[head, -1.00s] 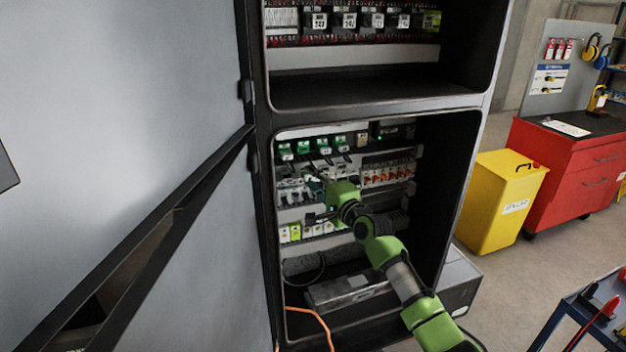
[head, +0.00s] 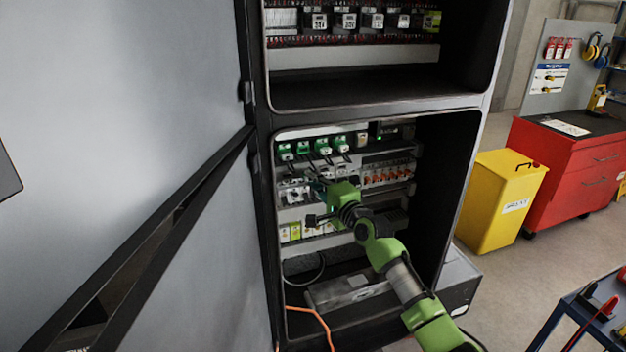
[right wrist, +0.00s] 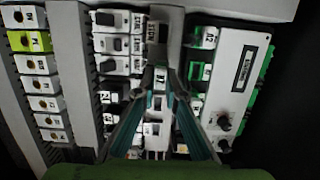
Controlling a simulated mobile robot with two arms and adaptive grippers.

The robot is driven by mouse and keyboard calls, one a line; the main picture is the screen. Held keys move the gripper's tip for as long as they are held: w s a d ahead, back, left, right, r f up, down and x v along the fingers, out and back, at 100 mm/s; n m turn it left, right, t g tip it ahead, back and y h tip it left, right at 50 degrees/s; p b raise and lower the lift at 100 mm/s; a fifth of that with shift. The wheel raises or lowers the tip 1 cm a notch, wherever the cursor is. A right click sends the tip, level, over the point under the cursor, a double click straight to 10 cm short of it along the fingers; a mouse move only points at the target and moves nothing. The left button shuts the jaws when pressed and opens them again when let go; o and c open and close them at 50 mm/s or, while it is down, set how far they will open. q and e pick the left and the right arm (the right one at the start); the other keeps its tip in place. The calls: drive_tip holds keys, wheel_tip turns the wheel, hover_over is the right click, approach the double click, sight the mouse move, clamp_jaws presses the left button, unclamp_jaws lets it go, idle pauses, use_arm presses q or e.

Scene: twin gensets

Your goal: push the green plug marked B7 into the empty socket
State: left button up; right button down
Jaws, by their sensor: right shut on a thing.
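My right gripper (head: 320,187) reaches into the lower cabinet bay, just below a row of green plugs (head: 322,146) with dark leads. In the right wrist view its two teal fingers (right wrist: 161,82) close on a small piece with a white label (right wrist: 160,76), which I take to be the B7 plug; the marking is too small to read surely. The fingers hide most of it. A green-framed part with a dark middle (right wrist: 200,71) lies just right of the fingertips; I cannot tell whether it is the empty socket. My left gripper is not in view.
The open grey cabinet door (head: 215,240) stands at the left. Orange-and-white breakers (head: 387,175) sit right of the gripper, yellow-green modules (head: 300,231) below it. A yellow bin (head: 500,200) and red cabinet (head: 575,175) stand at right.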

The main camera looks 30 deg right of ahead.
drive_tip(key=shift+s+r+p, duration=0.1)
drive_tip(key=shift+s+p, duration=0.25)
drive_tip(key=shift+s+a, duration=0.1)
drive_tip(key=shift+s, duration=0.1)
drive_tip(key=shift+s+a+p, duration=0.25)
drive_tip(key=shift+s+p, duration=0.4)
drive_tip(key=shift+s, duration=0.3)
drive_tip(key=shift+s+a+p, duration=0.2)
drive_tip(key=shift+s+p, duration=0.5)
drive_tip(key=shift+s, duration=0.25)
drive_tip(key=shift+s+a+p, duration=0.25)
drive_tip(key=shift+s+p, duration=0.4)
drive_tip(key=shift+s, duration=0.3)
drive_tip(key=shift+r, duration=0.1)
wheel_tip(320, 180, up, 6)
drive_tip(key=p, duration=0.6)
